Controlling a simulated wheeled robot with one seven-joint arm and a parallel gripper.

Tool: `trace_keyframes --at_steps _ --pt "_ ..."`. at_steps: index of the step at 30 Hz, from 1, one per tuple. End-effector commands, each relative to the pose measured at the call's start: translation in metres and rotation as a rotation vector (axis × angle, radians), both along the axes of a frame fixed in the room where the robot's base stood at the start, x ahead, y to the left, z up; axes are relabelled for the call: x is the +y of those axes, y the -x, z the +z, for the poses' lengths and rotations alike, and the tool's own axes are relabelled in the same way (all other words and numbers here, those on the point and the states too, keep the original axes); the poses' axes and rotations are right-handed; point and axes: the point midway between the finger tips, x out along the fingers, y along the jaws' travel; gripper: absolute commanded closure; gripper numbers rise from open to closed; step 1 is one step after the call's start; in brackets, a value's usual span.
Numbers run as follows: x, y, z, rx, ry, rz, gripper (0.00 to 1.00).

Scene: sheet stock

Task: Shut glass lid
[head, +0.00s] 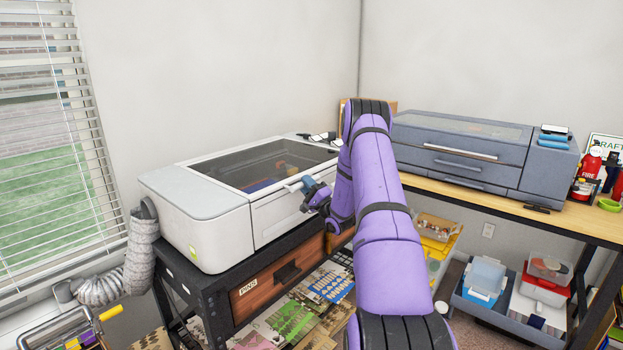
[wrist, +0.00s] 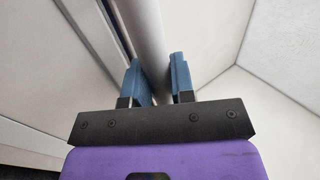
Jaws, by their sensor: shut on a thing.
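The white machine (head: 207,225) has a dark glass lid (head: 258,164) in a white frame on top, in the head view. The lid looks flat or nearly so; I cannot tell if it is fully down. A pale bar handle (head: 293,186) is at its front edge. My gripper (head: 312,187) reaches this handle from the right, with blue fingers. In the wrist view my gripper (wrist: 158,80) has a finger on each side of the round white handle bar (wrist: 146,35) and is shut on it. My arm hides the machine's right end.
The machine stands on a black cart with a wooden drawer (head: 275,283). A silver hose (head: 128,262) hangs at its left. A grey-blue machine (head: 460,150) sits on a wooden bench (head: 500,199) at right. Bins (head: 484,280) and sheet stock (head: 300,310) lie below.

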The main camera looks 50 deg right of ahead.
Motion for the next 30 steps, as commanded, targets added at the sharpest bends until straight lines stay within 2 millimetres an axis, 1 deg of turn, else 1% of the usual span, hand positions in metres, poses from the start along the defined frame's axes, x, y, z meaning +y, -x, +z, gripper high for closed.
trace_keyframes --at_steps 1,5,6,8,9,17,20,23,30 --pt "0.001 -0.003 -0.002 -0.004 0.000 0.002 1.00" --pt "0.001 -0.002 0.000 -0.003 0.001 0.002 1.00" --pt "0.001 -0.002 0.000 -0.003 0.001 0.002 0.70" --pt "0.001 -0.002 0.000 -0.003 0.001 0.002 0.56" --pt "0.000 -0.002 0.000 -0.003 0.001 0.002 0.52" --pt "0.000 -0.001 -0.001 -0.002 0.000 0.001 0.52" --pt "0.000 0.004 -0.004 -0.002 0.000 0.000 0.52" --pt "-0.001 0.014 -0.011 -0.001 -0.001 -0.001 0.52" --pt "-0.003 0.052 -0.036 0.000 -0.002 -0.003 0.52"
